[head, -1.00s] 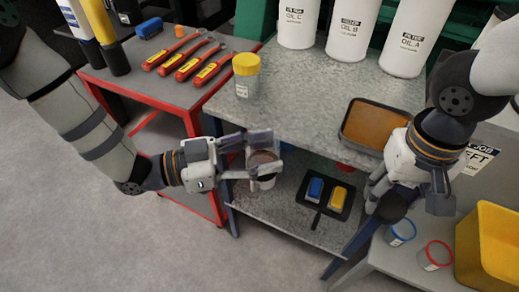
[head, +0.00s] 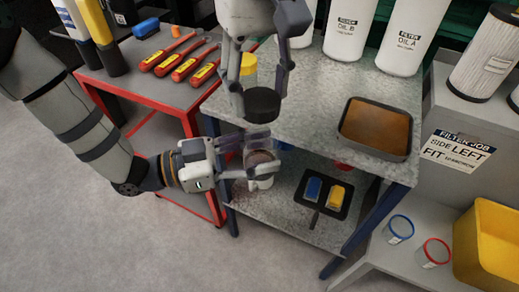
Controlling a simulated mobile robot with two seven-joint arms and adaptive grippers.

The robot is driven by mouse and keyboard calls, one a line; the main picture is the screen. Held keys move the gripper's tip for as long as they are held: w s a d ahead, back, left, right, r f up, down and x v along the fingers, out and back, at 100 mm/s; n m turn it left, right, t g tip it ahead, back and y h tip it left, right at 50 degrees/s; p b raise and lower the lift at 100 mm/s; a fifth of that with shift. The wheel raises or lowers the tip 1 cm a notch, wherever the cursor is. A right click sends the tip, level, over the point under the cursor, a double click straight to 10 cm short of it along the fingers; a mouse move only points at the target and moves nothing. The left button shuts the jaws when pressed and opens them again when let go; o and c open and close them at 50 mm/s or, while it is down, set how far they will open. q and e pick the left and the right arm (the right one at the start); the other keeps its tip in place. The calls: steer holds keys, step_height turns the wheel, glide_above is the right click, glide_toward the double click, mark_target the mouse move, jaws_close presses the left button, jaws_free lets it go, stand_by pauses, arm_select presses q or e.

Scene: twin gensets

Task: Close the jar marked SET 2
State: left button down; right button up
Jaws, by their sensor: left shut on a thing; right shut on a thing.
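My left gripper (head: 250,158) is shut around an open jar (head: 262,182), held upright in front of the grey workbench. Brown contents show through its open top, and any marking on it is too small to read. My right gripper (head: 262,92) comes in from the top and is shut on a black round lid (head: 263,105). The lid appears just above the jar's mouth in the picture, apart from it. A jar with a yellow lid (head: 249,66) stands on the workbench, partly hidden behind my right gripper.
The workbench (head: 310,95) bears white filters (head: 345,38) and an amber-filled tray (head: 377,126). A black tray (head: 336,207) with blue and yellow items lies on its lower shelf.

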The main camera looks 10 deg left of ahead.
mark_target(260, 156)
stand_by(0.3)
steer(key=shift+f, duration=2)
steer(key=shift+f, duration=0.9)
steer(key=shift+f, duration=0.55)
steer(key=m, duration=1.3)
steer(key=shift+d+m, duration=0.25)
steer(key=shift+m, duration=0.15)
